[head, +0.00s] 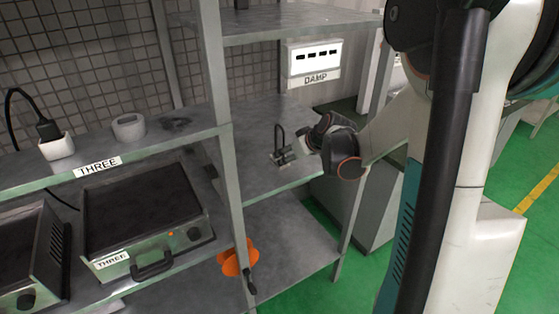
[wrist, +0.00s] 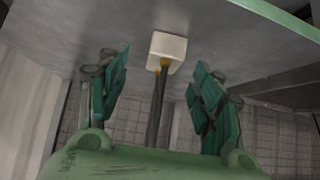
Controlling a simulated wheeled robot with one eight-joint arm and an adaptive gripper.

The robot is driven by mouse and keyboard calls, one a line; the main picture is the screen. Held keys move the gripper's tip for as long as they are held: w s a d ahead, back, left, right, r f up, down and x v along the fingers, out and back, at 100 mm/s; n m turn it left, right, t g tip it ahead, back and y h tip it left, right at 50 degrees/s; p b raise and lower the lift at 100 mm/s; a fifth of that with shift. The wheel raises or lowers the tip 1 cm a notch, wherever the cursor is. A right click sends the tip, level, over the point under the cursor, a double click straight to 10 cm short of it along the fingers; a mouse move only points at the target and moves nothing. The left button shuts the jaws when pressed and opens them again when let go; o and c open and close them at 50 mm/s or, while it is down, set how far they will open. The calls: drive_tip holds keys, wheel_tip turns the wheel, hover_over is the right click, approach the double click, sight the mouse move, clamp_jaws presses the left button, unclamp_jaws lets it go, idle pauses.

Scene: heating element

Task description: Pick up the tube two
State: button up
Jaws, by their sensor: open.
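A thin dark U-shaped tube (head: 280,134) stands upright on the middle shelf in the head view, at my gripper. In the wrist view, the dark rods of the tube (wrist: 157,105) run to a white block (wrist: 167,50) with yellowish fittings, against the grey shelf surface. My gripper (head: 283,157) is open at the tube. In the wrist view, the green fingers of my gripper (wrist: 158,95) stand apart on either side of the rods, with gaps visible on both sides. No number label shows on this tube, and its base is hidden in the head view.
A left shelf carries a white holder with a black curved part (head: 48,130), an empty-looking holder (head: 130,126) and a THREE label (head: 98,167). A metal post (head: 228,170) stands left of my gripper. A heater box (head: 145,220) and an orange object (head: 237,260) are lower.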

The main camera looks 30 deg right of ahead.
sight(284, 157)
drive_tip(key=x, duration=0.1)
drive_tip(key=b+x, duration=0.1)
drive_tip(key=x, duration=0.2)
drive_tip(key=shift+a+f+b, duration=0.1)
drive_tip(key=shift+a+b, duration=0.2)
drive_tip(key=shift+b, duration=0.1)
drive_tip(key=shift+w+f, duration=0.2)
drive_tip(key=shift+w, duration=0.05)
drive_tip(key=c, duration=1.2)
drive_tip(key=shift+r, duration=0.15)
drive_tip(key=shift+c, duration=0.2)
